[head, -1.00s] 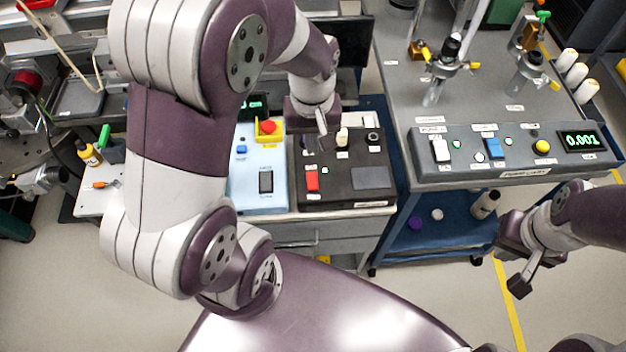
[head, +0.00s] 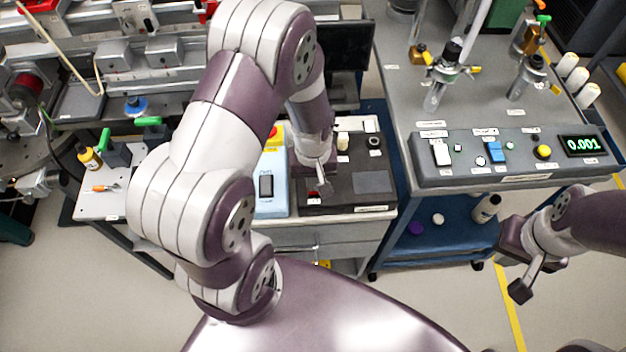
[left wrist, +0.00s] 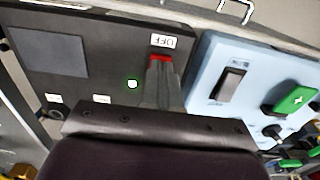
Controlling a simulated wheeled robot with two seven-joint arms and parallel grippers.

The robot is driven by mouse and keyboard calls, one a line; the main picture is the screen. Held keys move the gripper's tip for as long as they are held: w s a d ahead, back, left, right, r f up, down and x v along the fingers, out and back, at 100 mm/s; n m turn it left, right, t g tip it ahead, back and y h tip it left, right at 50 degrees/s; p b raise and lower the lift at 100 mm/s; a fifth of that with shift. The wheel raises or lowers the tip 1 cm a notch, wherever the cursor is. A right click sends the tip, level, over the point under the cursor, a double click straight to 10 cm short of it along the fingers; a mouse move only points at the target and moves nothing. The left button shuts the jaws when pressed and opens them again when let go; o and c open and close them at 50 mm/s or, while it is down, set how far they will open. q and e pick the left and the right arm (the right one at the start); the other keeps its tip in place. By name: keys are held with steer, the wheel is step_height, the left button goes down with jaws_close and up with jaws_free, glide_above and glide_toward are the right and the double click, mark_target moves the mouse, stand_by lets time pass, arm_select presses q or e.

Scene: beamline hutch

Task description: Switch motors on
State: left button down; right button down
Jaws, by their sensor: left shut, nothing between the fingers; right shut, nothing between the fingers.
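A black control box (head: 345,185) stands on the bench, with a dark screen and a red rocker switch (head: 313,194). My left gripper (head: 323,188) is shut and empty, pointing down over the box at the switch and partly hiding it. In the left wrist view, the fingertips (left wrist: 160,80) are right at the red switch (left wrist: 159,58), overlapping its edge; contact cannot be told. A white label (left wrist: 164,41) beside the switch reads OFF, upside down. My right gripper (head: 521,288) is shut and empty, away at the right.
A light blue box (head: 272,208) with a black rocker switch (head: 266,187) adjoins on the left. A dark monitor (head: 348,45) stands behind.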

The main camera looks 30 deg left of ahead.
arm_select(q)
steer(key=shift+f, duration=0.35)
steer(key=shift+s+f, duration=0.15)
steer(key=shift+f, duration=0.05)
steer(key=shift+s+d+f, duration=0.15)
steer(key=shift+s+f, duration=0.05)
steer(key=shift+s, duration=0.35)
steer(key=shift+f, duration=0.2)
arm_select(e)
steer(key=shift+s, duration=0.3)
steer(key=shift+r, duration=0.1)
arm_select(q)
steer(key=shift+w+r, duration=0.4)
steer(key=shift+w, duration=0.35)
arm_select(e)
steer(key=shift+s+d+r, duration=0.15)
steer(key=shift+s+d, duration=0.05)
steer(key=shift+d, duration=0.2)
